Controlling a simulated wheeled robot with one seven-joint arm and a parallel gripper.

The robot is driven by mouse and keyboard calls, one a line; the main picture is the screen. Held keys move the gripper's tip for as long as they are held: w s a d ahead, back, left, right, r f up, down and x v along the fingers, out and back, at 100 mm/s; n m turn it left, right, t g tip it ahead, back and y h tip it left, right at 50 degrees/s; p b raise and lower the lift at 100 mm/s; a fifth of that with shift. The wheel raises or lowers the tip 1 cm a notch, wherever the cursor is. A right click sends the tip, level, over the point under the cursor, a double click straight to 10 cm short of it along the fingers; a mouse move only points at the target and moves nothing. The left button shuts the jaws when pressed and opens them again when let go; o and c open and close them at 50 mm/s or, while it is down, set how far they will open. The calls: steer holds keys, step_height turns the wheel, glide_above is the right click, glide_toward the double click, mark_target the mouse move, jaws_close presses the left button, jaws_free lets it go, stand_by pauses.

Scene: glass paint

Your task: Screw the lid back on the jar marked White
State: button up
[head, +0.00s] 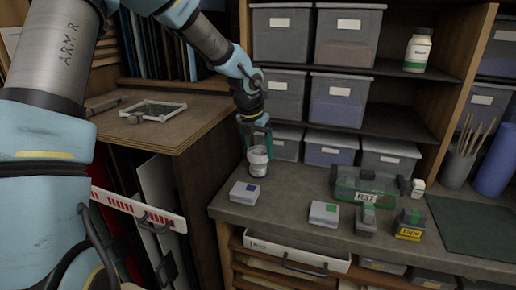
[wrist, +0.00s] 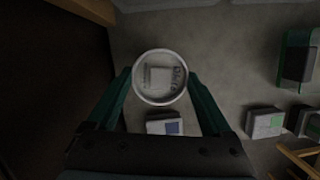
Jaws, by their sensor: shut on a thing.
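A small jar with a pale round top (head: 258,153) stands upright on the grey worktop, at the left end, in the head view. Its label is too small to read. My gripper (head: 256,136) points down over the jar, with its green fingers at the top. In the wrist view, my gripper (wrist: 160,88) has a finger on each side of a round, pale-rimmed lid (wrist: 161,100) and is shut on it. Faint marks and a light square show inside the rim. I cannot tell whether the lid is seated on the jar or held just above it.
A box with a blue square (head: 243,193) and one with a green square (head: 323,214) lie in front. A green case (head: 350,190), a small white bottle (head: 417,187) and a yellow-labelled box (head: 409,226) stand right. Grey bins (head: 285,97) fill the shelves behind.

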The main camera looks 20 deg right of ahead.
steer(key=shift+m, duration=0.9)
steer(key=o, duration=1)
steer(key=shift+o, duration=0.2)
steer(key=shift+r, duration=3)
